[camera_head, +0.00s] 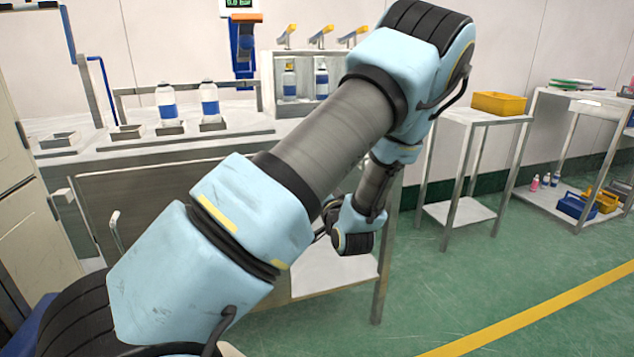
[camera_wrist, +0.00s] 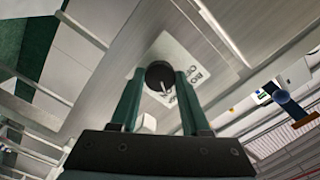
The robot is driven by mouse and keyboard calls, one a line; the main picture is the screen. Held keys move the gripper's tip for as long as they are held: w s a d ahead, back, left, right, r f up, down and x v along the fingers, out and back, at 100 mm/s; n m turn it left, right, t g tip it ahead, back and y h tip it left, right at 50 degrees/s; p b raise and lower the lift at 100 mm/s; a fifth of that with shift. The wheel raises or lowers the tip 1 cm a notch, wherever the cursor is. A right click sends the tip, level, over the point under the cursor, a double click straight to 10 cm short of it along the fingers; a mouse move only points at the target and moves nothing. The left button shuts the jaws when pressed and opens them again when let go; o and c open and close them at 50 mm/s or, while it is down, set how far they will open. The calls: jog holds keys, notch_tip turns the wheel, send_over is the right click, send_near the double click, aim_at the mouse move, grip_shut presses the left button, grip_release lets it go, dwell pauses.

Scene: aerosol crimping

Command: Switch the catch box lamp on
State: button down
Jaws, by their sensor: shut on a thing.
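In the wrist view a round black knob (camera_wrist: 159,74) with a light pointer line sits on a pale label plate (camera_wrist: 190,64) on a grey metal panel. The plate's lettering appears upside down and partly hidden, with "BOX" and "ON" seeming legible. The pointer slants toward the lower right of that picture. My gripper (camera_wrist: 158,82) is shut on the knob, one finger on each side. In the head view my arm hides the knob and the fingers. I cannot make out the lamp or whether it is lit.
The steel bench (camera_head: 150,155) carries several bottles, two of them standing in small trays (camera_head: 170,129). A side table (camera_head: 470,116) with a yellow bin (camera_head: 499,103) stands to the right. Green floor (camera_head: 480,270) is clear at the front right.

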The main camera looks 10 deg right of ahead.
dwell(0.5)
jog(key=shift+c, duration=1.9)
grip_release()
jog(key=shift+s, duration=0.1)
jog(key=s+d, duration=0.1)
jog(key=s, duration=0.9)
jog(key=shift+s+d, duration=0.2)
jog(key=shift+s, duration=0.1)
